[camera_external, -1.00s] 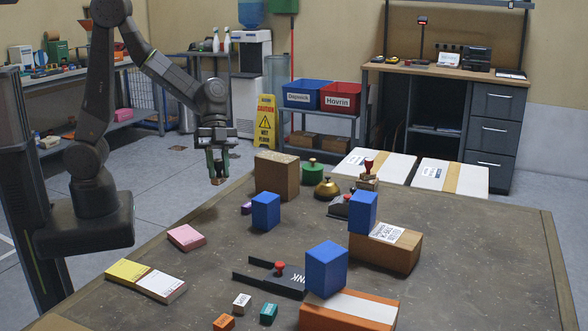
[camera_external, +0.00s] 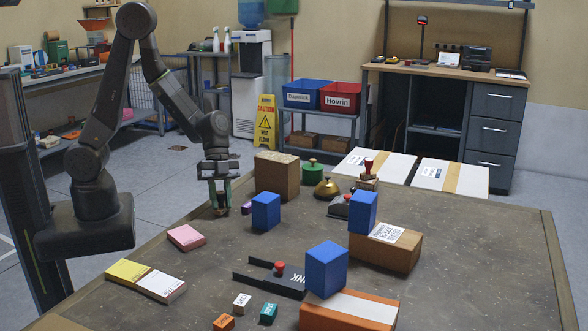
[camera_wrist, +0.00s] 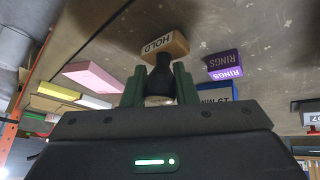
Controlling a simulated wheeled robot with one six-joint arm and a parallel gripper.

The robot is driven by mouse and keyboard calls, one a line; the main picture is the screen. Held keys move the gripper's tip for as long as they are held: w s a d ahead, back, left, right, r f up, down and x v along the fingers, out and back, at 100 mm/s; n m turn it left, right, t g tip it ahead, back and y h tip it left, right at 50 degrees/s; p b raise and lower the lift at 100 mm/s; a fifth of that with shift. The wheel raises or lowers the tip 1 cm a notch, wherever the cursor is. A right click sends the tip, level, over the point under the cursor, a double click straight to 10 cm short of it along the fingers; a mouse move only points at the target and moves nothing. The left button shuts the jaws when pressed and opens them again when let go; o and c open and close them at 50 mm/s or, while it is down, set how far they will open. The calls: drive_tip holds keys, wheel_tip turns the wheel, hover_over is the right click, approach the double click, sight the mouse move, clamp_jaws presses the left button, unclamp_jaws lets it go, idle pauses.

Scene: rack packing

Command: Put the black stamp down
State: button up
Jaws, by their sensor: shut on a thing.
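The black stamp has a black handle (camera_wrist: 158,78) and a wooden base with a white HOLD label (camera_wrist: 163,45). My gripper (camera_external: 220,205) is shut on the handle, with one green finger on each side of it in the wrist view (camera_wrist: 158,88). In the external view the stamp is low at the left edge of the table (camera_external: 330,233), left of a blue box (camera_external: 266,212). I cannot tell whether its base touches the tabletop.
A purple RINGS box (camera_wrist: 225,65) is close beside the stamp. A pink pad (camera_external: 186,237) lies nearer the camera, and a brown carton (camera_external: 277,176) stands beyond. Bare tabletop lies between the pink pad and the blue box.

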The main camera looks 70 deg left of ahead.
sight(221, 193)
drive_tip(key=o, duration=1)
drive_tip(key=shift+r+p, duration=0.15)
drive_tip(key=shift+p, duration=0.15)
drive_tip(key=v, duration=1.2)
drive_tip(key=shift+p, duration=0.3)
drive_tip(key=b+x, duration=0.1)
drive_tip(key=x, duration=1.1)
drive_tip(key=shift+s, duration=0.1)
drive_tip(key=shift+d, duration=0.1)
drive_tip(key=shift+r, duration=1.55)
